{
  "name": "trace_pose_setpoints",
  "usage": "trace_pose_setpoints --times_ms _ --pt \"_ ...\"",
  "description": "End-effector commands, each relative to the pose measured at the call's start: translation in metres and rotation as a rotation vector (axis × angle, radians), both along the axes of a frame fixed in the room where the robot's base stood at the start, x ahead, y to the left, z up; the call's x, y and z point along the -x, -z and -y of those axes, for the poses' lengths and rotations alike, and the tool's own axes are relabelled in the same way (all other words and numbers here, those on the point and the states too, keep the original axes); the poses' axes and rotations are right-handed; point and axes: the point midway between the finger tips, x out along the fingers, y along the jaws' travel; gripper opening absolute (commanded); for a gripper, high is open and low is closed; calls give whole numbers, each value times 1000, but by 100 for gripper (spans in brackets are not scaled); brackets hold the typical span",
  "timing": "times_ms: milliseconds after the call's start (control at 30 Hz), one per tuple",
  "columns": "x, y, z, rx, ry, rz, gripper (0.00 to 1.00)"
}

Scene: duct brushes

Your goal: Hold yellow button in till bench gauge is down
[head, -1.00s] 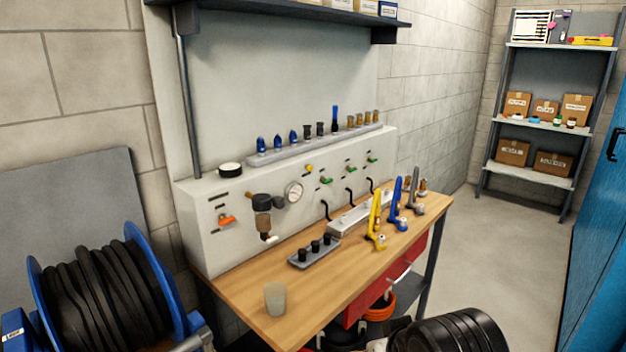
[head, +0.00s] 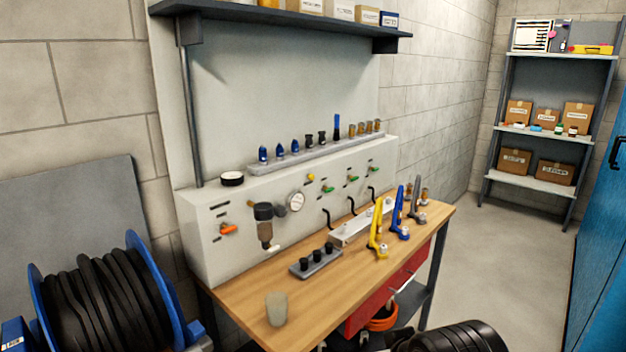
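The yellow button (head: 310,177) is a small round knob on the sloped front of the grey bench panel (head: 208,262). It sits above and right of the gauge. The bench gauge (head: 297,202) is a small round white dial on the same panel; its needle is too small to read. Nothing touches the button. My gripper is not in view.
The wooden bench top (head: 240,302) holds a cup (head: 277,308), a grey block with black fittings (head: 314,262) and yellow, blue and grey upright tools. A blue hose reel (head: 125,290) stands at left. Open floor (head: 480,250) lies right of the bench.

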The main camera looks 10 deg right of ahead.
Motion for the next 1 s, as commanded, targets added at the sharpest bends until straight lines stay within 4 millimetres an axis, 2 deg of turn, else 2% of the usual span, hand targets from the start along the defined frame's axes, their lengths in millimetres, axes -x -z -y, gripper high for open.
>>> trace_pose_setpoints --times_ms 233,333,367,1000 --pt "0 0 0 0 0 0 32" --pt "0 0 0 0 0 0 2" --pt "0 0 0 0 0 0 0" --pt "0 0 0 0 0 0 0"
